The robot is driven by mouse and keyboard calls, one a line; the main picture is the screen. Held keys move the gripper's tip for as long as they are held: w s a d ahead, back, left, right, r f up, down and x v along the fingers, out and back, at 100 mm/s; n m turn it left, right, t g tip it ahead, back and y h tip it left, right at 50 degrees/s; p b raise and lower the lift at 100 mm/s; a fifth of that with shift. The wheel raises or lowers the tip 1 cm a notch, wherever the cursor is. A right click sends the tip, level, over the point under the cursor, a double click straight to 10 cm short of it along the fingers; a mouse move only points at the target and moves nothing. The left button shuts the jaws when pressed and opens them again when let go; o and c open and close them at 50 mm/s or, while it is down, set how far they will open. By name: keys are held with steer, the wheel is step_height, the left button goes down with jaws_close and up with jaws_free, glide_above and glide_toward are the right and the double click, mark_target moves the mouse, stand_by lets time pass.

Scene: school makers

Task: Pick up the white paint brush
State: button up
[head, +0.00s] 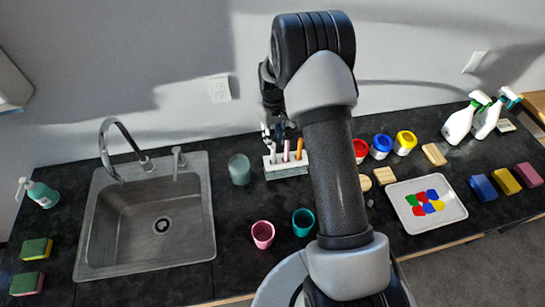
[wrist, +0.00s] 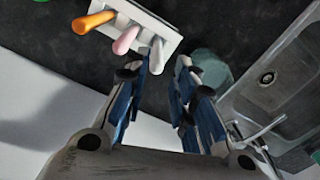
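A pale brush holder (head: 287,172) stands upright at the back of the counter. The white paint brush (head: 273,154) is at its left end, with a pink brush (head: 286,150) and an orange brush (head: 299,148) to its right. My gripper (head: 277,130) is just above the white brush. In the wrist view my gripper (wrist: 167,76) is open, its blue-sided fingers apart.
A grey-green cup (head: 239,169) stands close left of the holder, beside the sink (head: 150,215). Paint jars (head: 381,146) stand to the right. A pink cup (head: 263,234) and a teal cup (head: 303,222) stand in front. The wall is close behind.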

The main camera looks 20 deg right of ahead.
mark_target(273, 156)
step_height(273, 156, down, 7)
steer(key=shift+f+b, duration=0.1)
steer(key=shift+b, duration=0.2)
steer(key=shift+w+d+f+b, duration=0.1)
steer(key=shift+w+f+b, duration=0.1)
steer(key=shift+f, duration=1.1)
steer(key=shift+w+d+f+b, duration=0.1)
steer(key=shift+w+f+b, duration=0.1)
steer(key=shift+f, duration=1.1)
jaws_close()
